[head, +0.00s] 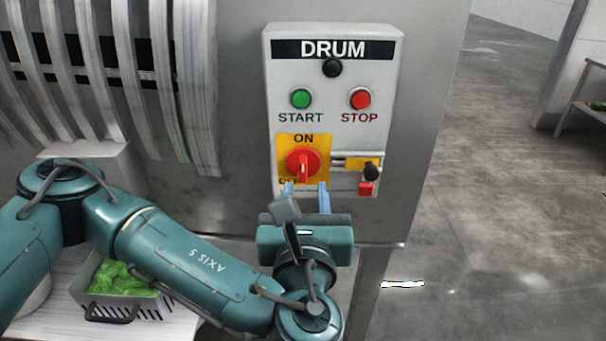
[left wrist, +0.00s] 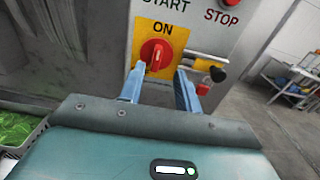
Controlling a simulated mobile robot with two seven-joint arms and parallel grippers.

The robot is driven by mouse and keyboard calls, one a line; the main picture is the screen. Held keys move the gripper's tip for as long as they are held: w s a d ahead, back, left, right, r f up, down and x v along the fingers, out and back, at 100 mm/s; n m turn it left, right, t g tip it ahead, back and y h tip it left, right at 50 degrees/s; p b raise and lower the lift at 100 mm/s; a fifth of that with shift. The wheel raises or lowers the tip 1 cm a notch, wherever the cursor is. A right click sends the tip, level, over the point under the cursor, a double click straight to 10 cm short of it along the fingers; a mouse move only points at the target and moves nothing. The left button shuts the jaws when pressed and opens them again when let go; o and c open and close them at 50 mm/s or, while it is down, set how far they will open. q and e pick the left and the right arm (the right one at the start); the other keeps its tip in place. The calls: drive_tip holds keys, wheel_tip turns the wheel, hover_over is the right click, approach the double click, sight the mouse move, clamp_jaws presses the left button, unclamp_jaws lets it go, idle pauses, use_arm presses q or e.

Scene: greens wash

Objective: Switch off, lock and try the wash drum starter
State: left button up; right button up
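The grey DRUM starter box (head: 390,75) is on a metal panel. It has a green START button (head: 301,98), a red STOP button (head: 360,98) and a dark round lamp (head: 332,68). The red rotary switch (head: 303,163) sits on a yellow plate, its handle upright toward ON; it also shows in the left wrist view (left wrist: 154,52). Right of it are a metal slide bar (head: 350,155), a black knob (head: 371,172) and a small red part (head: 366,188), perhaps a padlock. My left gripper (head: 306,188) is open and empty just below the switch, its blue fingers apart. My right gripper is not in view.
A grey crate of green leaves (head: 125,285) stands on a pale surface at lower left. White strip curtains (head: 150,80) hang at upper left. The floor (head: 500,200) to the right is open, with a metal table (head: 590,108) at the far right.

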sight(303, 169)
use_arm(q)
drive_tip(key=w, duration=0.5)
drive_tip(key=shift+w+a, duration=0.15)
drive_tip(key=shift+w, duration=0.2)
clamp_jaws()
